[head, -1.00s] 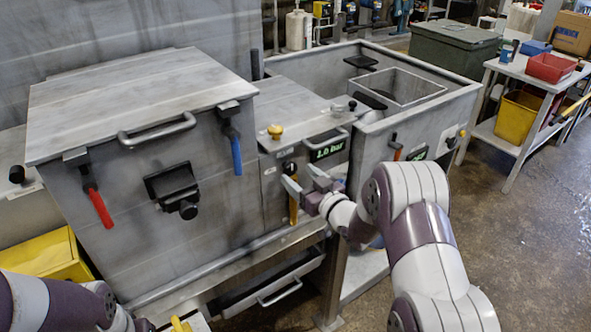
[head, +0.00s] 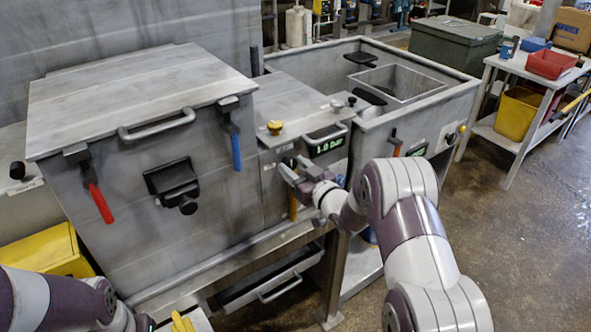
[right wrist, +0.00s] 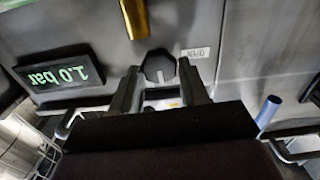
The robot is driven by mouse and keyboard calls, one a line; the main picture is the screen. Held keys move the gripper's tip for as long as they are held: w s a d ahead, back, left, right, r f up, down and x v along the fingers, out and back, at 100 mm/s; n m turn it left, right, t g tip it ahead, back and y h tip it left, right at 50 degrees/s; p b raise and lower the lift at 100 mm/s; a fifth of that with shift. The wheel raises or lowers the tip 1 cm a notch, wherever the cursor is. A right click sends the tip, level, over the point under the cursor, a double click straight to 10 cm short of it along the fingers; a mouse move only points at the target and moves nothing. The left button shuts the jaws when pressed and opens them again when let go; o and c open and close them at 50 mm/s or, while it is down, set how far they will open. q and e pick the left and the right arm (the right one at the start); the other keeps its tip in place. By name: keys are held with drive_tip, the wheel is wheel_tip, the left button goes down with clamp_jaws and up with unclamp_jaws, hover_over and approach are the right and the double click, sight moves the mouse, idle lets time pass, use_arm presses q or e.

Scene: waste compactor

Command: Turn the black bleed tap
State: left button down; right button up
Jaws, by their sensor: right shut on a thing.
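The black bleed tap (right wrist: 158,68) is a small dark knob with a pale mark on the grey panel, between my right fingertips in the right wrist view. My right gripper (right wrist: 160,84) is shut on it; it also shows at the panel in the head view (head: 289,168), where the fingers mostly hide the tap. The pale mark runs roughly up and down in the right wrist view. A small label (right wrist: 195,53) sits beside the tap.
A green-lit display (head: 327,145) reads 1.0 bar, close to the tap. A yellow knob (head: 275,127) stands above. A bar handle (head: 325,134) juts out over the display.

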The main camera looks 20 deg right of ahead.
drive_tip(key=shift+s+a+f+n+b, duration=0.1)
drive_tip(key=shift+f+n+b, duration=0.05)
drive_tip(key=shift+n+b, duration=4.4)
drive_tip(key=shift+a+f+n+b, duration=0.15)
drive_tip(key=shift+n+b, duration=3.4)
drive_tip(key=shift+b, duration=2)
drive_tip(key=o, duration=1)
drive_tip(key=shift+r, duration=0.1)
drive_tip(key=v, duration=1.2)
drive_tip(key=shift+s, duration=0.35)
drive_tip(key=shift+d, duration=0.15)
drive_tip(key=shift+d, duration=0.1)
